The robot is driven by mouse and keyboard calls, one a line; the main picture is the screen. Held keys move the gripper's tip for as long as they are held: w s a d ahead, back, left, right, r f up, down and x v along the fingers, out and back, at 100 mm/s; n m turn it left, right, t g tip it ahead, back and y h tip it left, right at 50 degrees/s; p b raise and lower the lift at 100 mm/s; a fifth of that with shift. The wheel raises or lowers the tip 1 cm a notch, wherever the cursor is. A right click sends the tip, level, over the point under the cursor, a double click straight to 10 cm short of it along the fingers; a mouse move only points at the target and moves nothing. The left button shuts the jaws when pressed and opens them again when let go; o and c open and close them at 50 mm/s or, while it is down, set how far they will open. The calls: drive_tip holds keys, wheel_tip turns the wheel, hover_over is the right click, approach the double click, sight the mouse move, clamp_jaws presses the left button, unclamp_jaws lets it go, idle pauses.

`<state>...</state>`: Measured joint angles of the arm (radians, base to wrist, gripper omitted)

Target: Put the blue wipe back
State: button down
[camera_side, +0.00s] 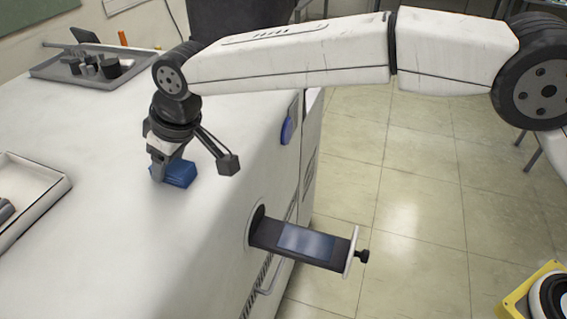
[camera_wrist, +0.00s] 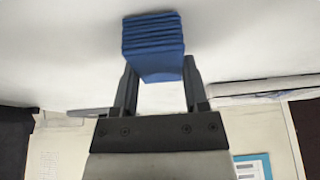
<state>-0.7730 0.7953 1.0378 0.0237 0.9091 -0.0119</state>
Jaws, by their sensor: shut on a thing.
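The blue wipe (camera_side: 180,175) is a folded, layered blue block at the white top surface of the machine, below my gripper (camera_side: 164,172). In the wrist view the wipe (camera_wrist: 153,45) sits between the two fingertips of my gripper (camera_wrist: 158,78), its stacked folds facing the camera. My gripper points down and is shut on the wipe. Whether the wipe touches the surface or hangs just above it cannot be told.
An open drawer-like stage (camera_side: 300,243) with a bluish plate sticks out of the machine's front. A grey tray (camera_side: 50,70) with dark parts lies at the back left. A white tray (camera_side: 45,190) stands at the left edge. The white top (camera_side: 110,240) between is clear.

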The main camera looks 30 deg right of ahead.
drive_tip(key=shift+f, duration=0.1)
unclamp_jaws()
drive_tip(key=shift+v, duration=3.9)
drive_tip(key=d+f+m+h, duration=0.15)
drive_tip(key=d+f, duration=0.25)
drive_tip(key=d, duration=0.9)
drive_tip(key=d+f+m+h, duration=0.1)
drive_tip(key=d+f+m, duration=0.3)
drive_tip(key=d, duration=0.9)
drive_tip(key=s+d+f+m, duration=0.1)
drive_tip(key=s+d+f, duration=0.2)
drive_tip(key=s+d, duration=0.2)
drive_tip(key=s+d+f+m, duration=0.1)
drive_tip(key=s+d+f, duration=0.2)
drive_tip(key=s+d, duration=0.3)
drive_tip(key=s+d+f+m+h, duration=0.1)
drive_tip(key=s+d+f, duration=0.2)
drive_tip(key=s+d, duration=0.2)
drive_tip(key=shift+s+d+f+g, duration=0.1)
drive_tip(key=shift+d+g, duration=0.05)
drive_tip(key=shift+d, duration=0.25)
drive_tip(key=shift+s+d+f+g, duration=0.1)
drive_tip(key=shift+d+g, duration=0.05)
drive_tip(key=shift+d, duration=0.25)
